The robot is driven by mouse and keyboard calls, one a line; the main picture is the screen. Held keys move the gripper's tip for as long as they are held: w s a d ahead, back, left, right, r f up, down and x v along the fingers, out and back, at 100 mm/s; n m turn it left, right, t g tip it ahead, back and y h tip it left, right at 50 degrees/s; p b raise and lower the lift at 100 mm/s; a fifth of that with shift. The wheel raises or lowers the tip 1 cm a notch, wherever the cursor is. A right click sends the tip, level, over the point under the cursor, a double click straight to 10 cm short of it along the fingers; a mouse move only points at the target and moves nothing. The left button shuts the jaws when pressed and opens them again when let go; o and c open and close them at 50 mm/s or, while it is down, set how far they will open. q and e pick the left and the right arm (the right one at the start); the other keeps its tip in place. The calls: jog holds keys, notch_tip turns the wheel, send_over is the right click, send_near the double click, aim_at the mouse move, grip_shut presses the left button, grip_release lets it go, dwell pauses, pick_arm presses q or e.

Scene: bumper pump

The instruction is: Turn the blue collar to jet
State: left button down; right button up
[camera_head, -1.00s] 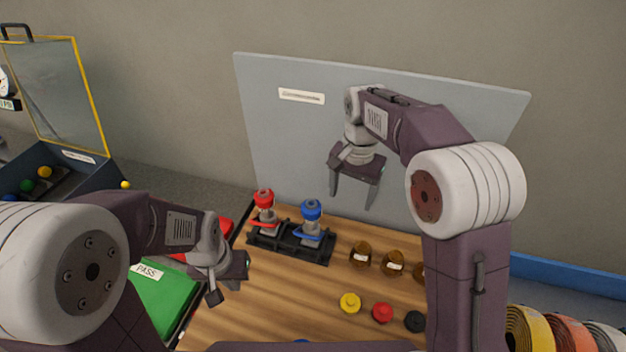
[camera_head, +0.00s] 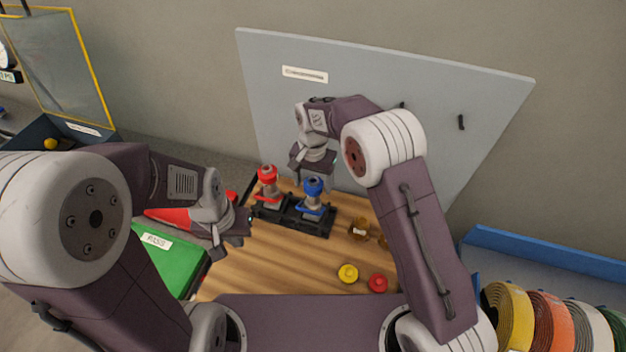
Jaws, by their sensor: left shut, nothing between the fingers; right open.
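The blue-topped pump (camera_head: 313,208) stands upright in a black rack (camera_head: 323,228). Its blue collar (camera_head: 313,187) is at the top, with a blue lever lower down. A red-topped pump (camera_head: 268,182) stands beside it on the left. My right gripper (camera_head: 315,181) is open and points down at the blue top, seemingly just behind it. The fingers are partly hidden by the blue top, and I cannot tell whether they touch it. My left gripper (camera_head: 232,240) is shut and empty, left of the rack.
A green PASS bin (camera_head: 170,262) and a red bin (camera_head: 170,217) lie left of the wooden table (camera_head: 270,270). Brown bottles (camera_head: 359,230), a yellow cap (camera_head: 348,274) and a red cap (camera_head: 378,283) sit to the right. A grey panel (camera_head: 400,90) stands behind. Tape rolls (camera_head: 510,315) are at far right.

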jog(key=shift+s, duration=0.2)
jog(key=shift+w+d+f, duration=0.1)
jog(key=shift+w, duration=0.05)
jog(key=c, duration=1.4)
jog(key=shift+o, duration=0.2)
jog(key=shift+w+m, duration=0.1)
jog(key=shift+m, duration=1)
jog(key=o, duration=1.4)
jog(key=shift+c, duration=0.2)
